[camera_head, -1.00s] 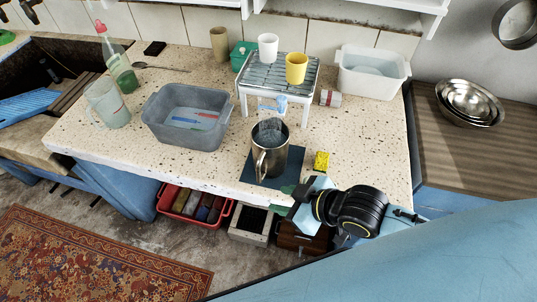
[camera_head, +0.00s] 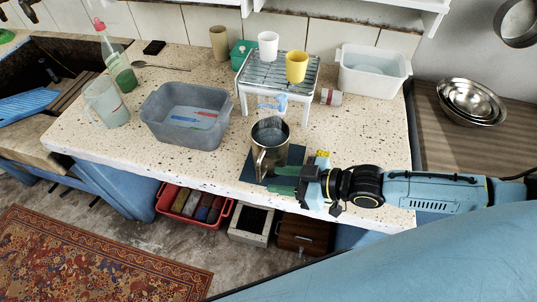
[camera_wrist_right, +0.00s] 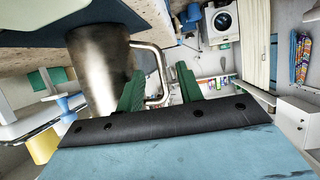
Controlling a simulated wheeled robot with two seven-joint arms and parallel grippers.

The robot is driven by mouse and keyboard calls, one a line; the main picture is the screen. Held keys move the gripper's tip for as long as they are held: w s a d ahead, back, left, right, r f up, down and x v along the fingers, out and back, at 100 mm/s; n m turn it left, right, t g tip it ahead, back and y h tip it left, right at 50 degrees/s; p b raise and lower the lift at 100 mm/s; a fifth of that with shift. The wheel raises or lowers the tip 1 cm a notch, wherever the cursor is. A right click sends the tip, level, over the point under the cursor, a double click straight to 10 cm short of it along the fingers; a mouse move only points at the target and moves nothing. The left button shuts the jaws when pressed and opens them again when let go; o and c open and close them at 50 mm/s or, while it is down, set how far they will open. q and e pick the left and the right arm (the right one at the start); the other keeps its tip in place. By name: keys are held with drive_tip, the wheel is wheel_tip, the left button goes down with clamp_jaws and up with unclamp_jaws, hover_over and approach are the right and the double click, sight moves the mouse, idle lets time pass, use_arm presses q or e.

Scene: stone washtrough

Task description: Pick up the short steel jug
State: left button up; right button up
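The short steel jug (camera_head: 268,140) stands upright on a dark blue mat (camera_head: 293,157) near the counter's front edge. Its handle faces the front of the counter. In the right wrist view the jug (camera_wrist_right: 103,62) fills the left part, with its handle (camera_wrist_right: 158,75) reaching between the green fingers. My right gripper (camera_head: 285,180) is at the jug's front right, by the handle. Its fingers (camera_wrist_right: 160,88) are apart, one on each side of the handle, and I see no grip on it. My left gripper is not in view.
A white rack (camera_head: 277,75) holding a white cup (camera_head: 268,45) and a yellow cup (camera_head: 296,66) stands behind the jug. A grey basin (camera_head: 186,115) is to the left. A yellow sponge (camera_head: 323,154) lies partly hidden behind my right gripper.

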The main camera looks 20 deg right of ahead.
sight(259, 179)
drive_tip(key=shift+x, duration=3.15)
drive_tip(key=shift+r, duration=0.15)
drive_tip(key=shift+c, duration=0.3)
clamp_jaws()
drive_tip(key=shift+a+r, duration=0.1)
drive_tip(key=shift+r, duration=0.05)
